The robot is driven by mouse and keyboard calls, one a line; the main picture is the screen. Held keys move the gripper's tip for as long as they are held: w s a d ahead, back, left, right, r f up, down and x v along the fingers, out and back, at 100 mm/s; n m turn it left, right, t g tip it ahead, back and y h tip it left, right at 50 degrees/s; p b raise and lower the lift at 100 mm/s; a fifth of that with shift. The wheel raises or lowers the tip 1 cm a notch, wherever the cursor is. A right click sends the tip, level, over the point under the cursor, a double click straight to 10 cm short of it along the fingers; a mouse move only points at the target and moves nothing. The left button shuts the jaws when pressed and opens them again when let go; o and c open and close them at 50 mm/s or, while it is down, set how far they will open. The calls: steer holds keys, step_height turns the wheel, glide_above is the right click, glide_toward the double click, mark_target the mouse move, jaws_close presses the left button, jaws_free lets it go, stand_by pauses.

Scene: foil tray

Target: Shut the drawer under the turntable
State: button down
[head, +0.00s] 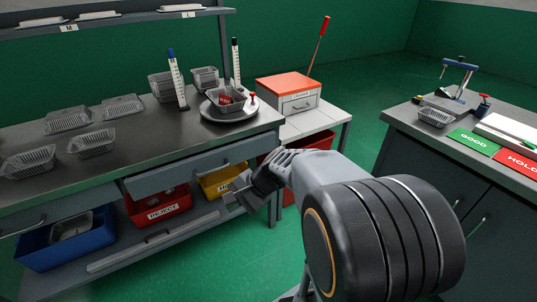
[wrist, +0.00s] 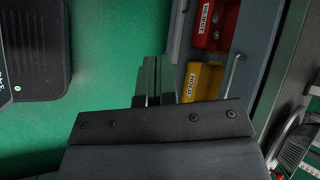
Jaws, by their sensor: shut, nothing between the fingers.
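The turntable (head: 231,116) is a round grey disc on the bench top, with a foil tray (head: 225,98) on it. Below it, the grey drawer (head: 160,181) has a bar handle, and its front appears to stand out from under the bench edge. In the wrist view the drawer front (wrist: 262,50) and its handle (wrist: 233,74) are at the right. My gripper (head: 232,194) is shut and empty, in front of and below the drawer front's right part. In the wrist view its fingers (wrist: 152,75) are together, apart from the handle. The drawer's inside is not clearly visible.
A red REJECT bin (head: 160,208), a yellow bin (head: 222,184) and a blue bin (head: 65,245) stand on the lower shelf. Several foil trays and two marked posts stand on the bench. A side table (head: 318,128) holds an orange-topped box. Green floor is open in front.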

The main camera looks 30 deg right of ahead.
steer(key=w+d+f+m+t+y+b, duration=0.1)
steer(key=w+d+f+m+t+b, duration=0.15)
steer(key=w+d+m+t, duration=0.4)
steer(key=m+t+h+b, duration=0.4)
steer(key=m+t+h, duration=0.4)
steer(key=m, duration=0.9)
glide_toward(271, 142)
steer(key=shift+g+h, duration=0.3)
steer(key=shift+g, duration=0.05)
steer(key=w, duration=0.2)
steer(key=w+b, duration=0.1)
steer(key=w, duration=0.1)
steer(key=w+b, duration=0.1)
steer(key=w, duration=0.1)
steer(key=shift+a+r, duration=0.1)
steer(key=shift+a, duration=0.15)
steer(key=shift+w+r, duration=0.1)
steer(key=shift+w, duration=0.7)
